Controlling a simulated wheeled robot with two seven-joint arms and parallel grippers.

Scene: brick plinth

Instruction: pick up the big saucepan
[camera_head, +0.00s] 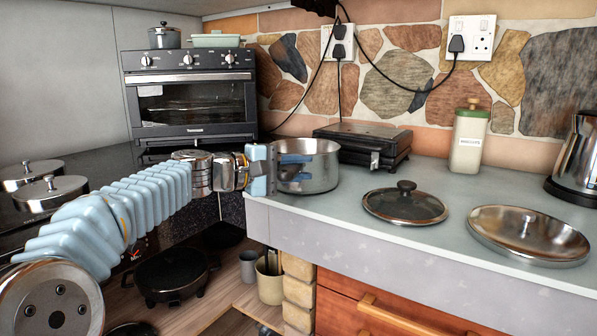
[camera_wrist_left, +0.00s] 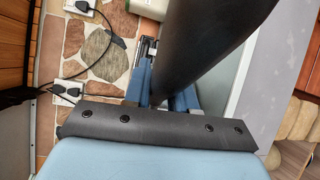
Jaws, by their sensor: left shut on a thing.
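The big saucepan (camera_head: 318,172) is a shiny steel pot without a lid, at the left end of the pale counter. My left gripper (camera_head: 296,167) reaches it from the left, with blue fingers at its left side. The gripper is shut on the saucepan; the exact part gripped is hard to make out. In the left wrist view the blue fingers (camera_wrist_left: 165,92) are partly hidden behind a large dark shape that I cannot identify for certain. My right gripper is not in view.
A black grill (camera_head: 362,143) stands behind the saucepan. A glass lid (camera_head: 385,206), a steel lid (camera_head: 545,240), a biscuit tin (camera_head: 468,143) and a kettle (camera_head: 578,160) are to the right. The counter (camera_head: 340,215) ends beneath my left gripper. An oven (camera_head: 190,95) stands behind my arm.

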